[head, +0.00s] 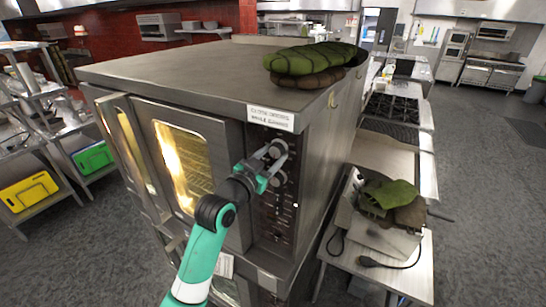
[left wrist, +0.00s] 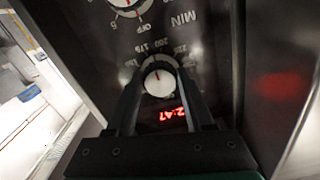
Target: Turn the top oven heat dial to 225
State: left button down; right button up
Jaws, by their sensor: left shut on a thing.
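The oven (head: 190,140) is a large steel unit with a black control panel (head: 285,205) right of its glass doors. My left gripper (head: 276,158) reaches the upper part of this panel. In the left wrist view the heat dial (left wrist: 158,80), a round silver knob with a red pointer line, sits between the two dark fingers of the left gripper (left wrist: 160,75), which is shut on it. Printed numbers around it show upside down and are partly hidden by the fingers; the exact setting is unclear. My right gripper is not in view.
A second dial (left wrist: 130,5) marked OFF and MIN is close to the held one. A red digital display (left wrist: 172,115) glows between the fingers. Green oven mitts (head: 305,62) lie on the oven top. A warning label (head: 271,117) is above the panel.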

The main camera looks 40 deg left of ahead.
pick_arm(q)
jog(key=m+b, duration=0.1)
jog(key=m, duration=0.4)
jog(key=shift+a+m, duration=0.1)
jog(key=shift+m, duration=0.2)
jog(key=m+b, duration=0.1)
jog(key=m, duration=0.3)
jog(key=shift+m, duration=0.4)
jog(key=shift+r, duration=0.1)
jog(key=shift+c, duration=1.4)
grip_release()
